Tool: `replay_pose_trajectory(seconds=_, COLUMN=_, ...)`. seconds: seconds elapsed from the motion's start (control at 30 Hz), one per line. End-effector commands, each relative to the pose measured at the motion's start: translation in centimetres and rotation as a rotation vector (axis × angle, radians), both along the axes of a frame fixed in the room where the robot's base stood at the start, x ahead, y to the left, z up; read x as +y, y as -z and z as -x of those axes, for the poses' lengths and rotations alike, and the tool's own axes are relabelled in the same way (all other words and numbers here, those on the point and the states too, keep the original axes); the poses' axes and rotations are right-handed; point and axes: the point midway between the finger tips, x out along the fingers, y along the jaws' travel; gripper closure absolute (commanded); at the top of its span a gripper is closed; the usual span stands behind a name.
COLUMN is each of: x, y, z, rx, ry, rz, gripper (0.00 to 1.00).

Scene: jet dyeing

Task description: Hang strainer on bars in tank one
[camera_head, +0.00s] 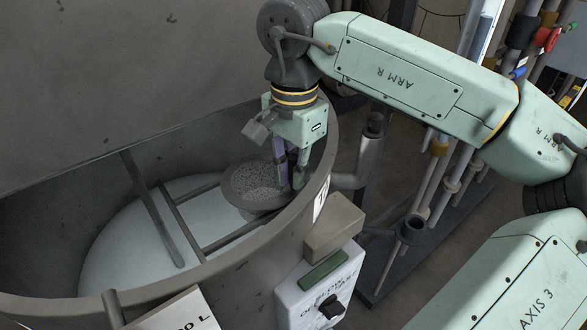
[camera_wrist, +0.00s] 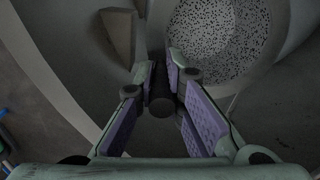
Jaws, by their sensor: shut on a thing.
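The strainer (camera_head: 258,190) is a round, shallow dark bowl with a speckled mesh bottom. It is inside the tank (camera_head: 326,165), near the right inner wall and below the rim. Its speckled bowl also shows in the wrist view (camera_wrist: 220,40). My gripper (camera_head: 290,178) points down just inside the tank's right rim. Its purple pads are shut on the strainer's dark handle (camera_wrist: 161,106). Crossing bars (camera_head: 182,222) span the tank above a pale surface (camera_head: 110,245). The bowl is at the right end of the bars; I cannot tell whether it touches them.
A brown block (camera_head: 336,228) and a white control box (camera_head: 318,287) with a dark knob are on the tank's outer right side. A pipe (camera_head: 368,150) and upright rods (camera_head: 432,180) stand to the right.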

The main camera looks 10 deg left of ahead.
Motion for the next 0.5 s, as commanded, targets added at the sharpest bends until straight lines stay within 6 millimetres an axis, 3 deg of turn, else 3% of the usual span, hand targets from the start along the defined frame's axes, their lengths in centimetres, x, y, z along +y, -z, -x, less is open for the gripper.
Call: replay_pose_trajectory(seconds=0.5, x=0.02, y=1.19, z=0.0, rx=-0.001, ry=0.0, rz=-0.001, gripper=1.0)
